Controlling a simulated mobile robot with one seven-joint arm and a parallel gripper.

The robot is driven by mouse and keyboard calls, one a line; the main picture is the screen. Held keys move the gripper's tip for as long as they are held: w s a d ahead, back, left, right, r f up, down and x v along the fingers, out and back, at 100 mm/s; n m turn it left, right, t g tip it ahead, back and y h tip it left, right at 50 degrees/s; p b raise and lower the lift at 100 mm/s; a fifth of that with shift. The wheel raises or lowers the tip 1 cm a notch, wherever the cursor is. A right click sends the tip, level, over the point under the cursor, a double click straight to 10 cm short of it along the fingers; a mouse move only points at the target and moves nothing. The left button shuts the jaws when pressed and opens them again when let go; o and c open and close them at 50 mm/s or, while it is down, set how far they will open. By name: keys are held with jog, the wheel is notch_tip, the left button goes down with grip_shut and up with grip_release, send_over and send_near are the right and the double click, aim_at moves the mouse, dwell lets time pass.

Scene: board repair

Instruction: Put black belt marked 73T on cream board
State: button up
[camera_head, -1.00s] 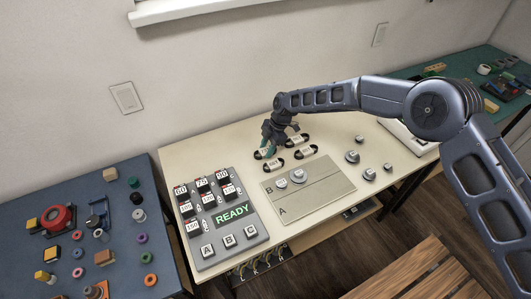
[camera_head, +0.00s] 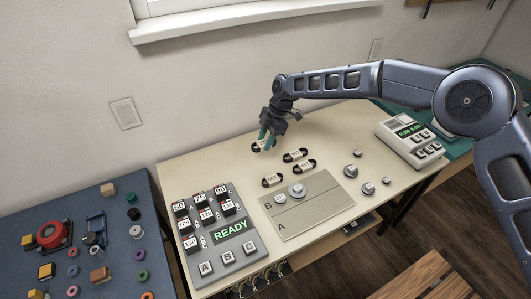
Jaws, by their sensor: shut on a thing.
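My gripper (camera_head: 266,138) is shut on a black belt (camera_head: 257,147) with a white label, held above the back left of the table. The label is too small to read as 73T. Three other black belts with white labels lie on the table: one at the back (camera_head: 295,155), one in front of it (camera_head: 305,166), and one nearer the board (camera_head: 272,181). The cream board (camera_head: 312,213), marked A and B, lies flat in front of them. Two grey pulleys, a small one (camera_head: 281,198) and a larger one (camera_head: 297,190), sit on its B part.
A grey panel (camera_head: 217,252) reading READY stands left of the board. Loose grey pulleys (camera_head: 351,171) lie to its right. A white device with a green display (camera_head: 408,141) stands at the table's right. A blue table (camera_head: 115,250) with parts is at left.

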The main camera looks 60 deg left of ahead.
notch_tip(320, 180, up, 6)
jog(key=shift+r, duration=0.3)
jog(key=shift+w+d, duration=0.15)
jog(key=shift+w, duration=0.2)
jog(key=w+d+f, duration=0.5)
jog(key=w+d, duration=0.2)
jog(key=w, duration=0.2)
send_over(318, 183)
jog(key=w, duration=0.2)
notch_tip(318, 183, down, 4)
jog(key=shift+s+f, duration=0.2)
jog(key=shift+f, duration=4.15)
jog(key=shift+f, duration=0.45)
jog(key=o, duration=1.1)
jog(key=shift+c, duration=0.2)
